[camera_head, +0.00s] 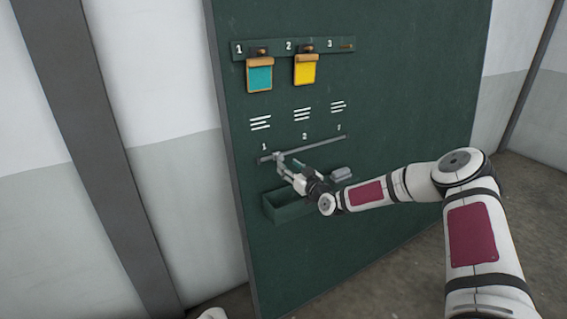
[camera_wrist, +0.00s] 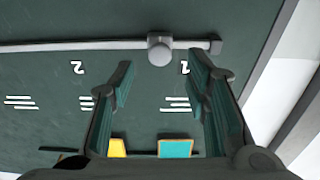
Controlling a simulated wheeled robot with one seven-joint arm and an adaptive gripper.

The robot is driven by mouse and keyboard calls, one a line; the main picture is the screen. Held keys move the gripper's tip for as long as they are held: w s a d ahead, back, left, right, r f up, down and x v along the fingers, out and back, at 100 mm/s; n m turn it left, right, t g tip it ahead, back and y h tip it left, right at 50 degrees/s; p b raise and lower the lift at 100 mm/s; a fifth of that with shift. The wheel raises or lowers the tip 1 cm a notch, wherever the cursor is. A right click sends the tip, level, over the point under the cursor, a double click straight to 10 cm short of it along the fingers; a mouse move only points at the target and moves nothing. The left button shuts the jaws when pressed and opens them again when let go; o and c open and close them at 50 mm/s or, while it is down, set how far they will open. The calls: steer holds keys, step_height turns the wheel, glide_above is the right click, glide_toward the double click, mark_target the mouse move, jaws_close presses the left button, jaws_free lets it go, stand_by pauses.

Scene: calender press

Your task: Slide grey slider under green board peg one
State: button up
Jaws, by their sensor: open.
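The green board (camera_head: 400,90) stands upright. A thin rail (camera_head: 315,145) runs across it below the marks 1, 2 and 3. The grey slider (camera_head: 279,155) sits on the rail near its left end, just right of mark 1. In the wrist view, which is upside down, the slider (camera_wrist: 159,50) is a round grey knob left of mark 1. My gripper (camera_head: 284,169) is open close to the slider. In the wrist view my gripper (camera_wrist: 160,68) has its fingertips on either side of the slider, with gaps visible; I cannot tell the depth between them.
A peg strip (camera_head: 325,45) above is marked 1 to 3. A teal tag (camera_head: 260,77) hangs at peg one and a yellow tag (camera_head: 305,72) at peg two. A green tray (camera_head: 285,208) is below the rail, with a grey block (camera_head: 341,174) to its upper right.

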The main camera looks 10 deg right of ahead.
mark_target(281, 159)
steer(key=shift+x, duration=2.25)
jaws_close()
steer(key=a, duration=0.2)
steer(key=s+a+p, duration=0.1)
steer(key=a, duration=0.1)
steer(key=shift+s+a, duration=0.15)
steer(key=shift+s, duration=0.05)
